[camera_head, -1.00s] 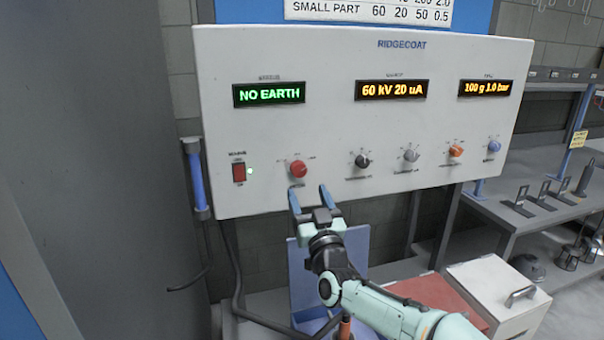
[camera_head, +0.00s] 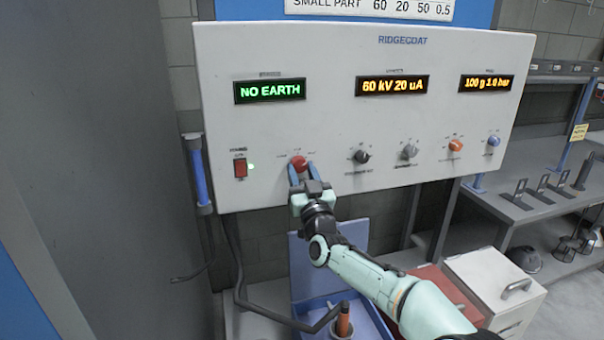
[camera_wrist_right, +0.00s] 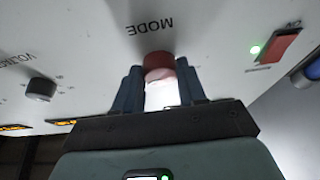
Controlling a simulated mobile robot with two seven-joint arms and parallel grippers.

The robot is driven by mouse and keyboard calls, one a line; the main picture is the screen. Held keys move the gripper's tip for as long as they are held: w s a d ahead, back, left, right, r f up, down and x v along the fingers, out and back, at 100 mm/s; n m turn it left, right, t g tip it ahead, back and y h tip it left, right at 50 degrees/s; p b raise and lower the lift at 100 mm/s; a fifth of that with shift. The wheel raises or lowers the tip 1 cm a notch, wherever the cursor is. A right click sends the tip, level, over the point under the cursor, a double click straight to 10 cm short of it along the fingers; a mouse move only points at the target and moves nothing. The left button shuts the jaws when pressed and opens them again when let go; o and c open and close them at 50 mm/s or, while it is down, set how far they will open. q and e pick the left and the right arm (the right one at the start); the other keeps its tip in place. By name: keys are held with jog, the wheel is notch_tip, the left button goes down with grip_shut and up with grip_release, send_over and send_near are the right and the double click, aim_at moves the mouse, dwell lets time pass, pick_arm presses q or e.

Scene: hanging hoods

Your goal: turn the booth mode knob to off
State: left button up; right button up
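The booth mode knob is the red knob (camera_head: 299,163) at the lower left of the white control panel (camera_head: 345,120). It also shows in the right wrist view (camera_wrist_right: 158,66), beside the word MODE, which appears upside down there. My right gripper (camera_head: 303,172) reaches up to it from below and in front. In the right wrist view, its two dark fingers (camera_wrist_right: 160,90) flank the knob closely, with no clear gap, and look closed on it. Part of the knob's pointer and scale is hidden. My left gripper is not in view.
A red rocker switch (camera_head: 240,168) with a lit green lamp is left of the knob. Black (camera_head: 361,156), grey (camera_head: 409,151), orange (camera_head: 455,146) and blue (camera_head: 493,141) knobs are to its right. The green display (camera_head: 269,91) reads NO EARTH. A blue tray (camera_head: 318,303) lies below.

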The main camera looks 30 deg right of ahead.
jog(key=shift+n, duration=0.3)
jog(key=shift+d+f+n+y+b, duration=0.1)
jog(key=shift+n+y+b, duration=0.55)
jog(key=shift+n, duration=0.25)
jog(key=shift+d+n+y+b, duration=0.1)
jog(key=shift+n+y+b, duration=0.4)
jog(key=shift+n, duration=0.6)
jog(key=shift+n+y, duration=0.35)
jog(key=shift+n, duration=0.35)
jog(key=shift+d+r+n+y, duration=0.1)
jog(key=shift+n+y, duration=0.2)
jog(key=shift+n, duration=0.3)
jog(key=shift+d+r+n+y, duration=0.1)
jog(key=shift+n+y, duration=0.2)
jog(key=shift+n, duration=0.3)
jog(key=n+y+p, duration=0.1)
jog(key=n, duration=0.1)
jog(key=n+g+p, duration=0.1)
jog(key=n, duration=0.1)
jog(key=shift+s+r+y+p, duration=0.1)
jog(key=shift+r+y+p, duration=0.1)
jog(key=shift+y+p, duration=0.2)
jog(key=shift+d+n+g+y+p, duration=0.1)
jog(key=shift+n+g+y+p, duration=0.45)
jog(key=shift+n+p, duration=1)
jog(key=shift+n+b, duration=0.35)
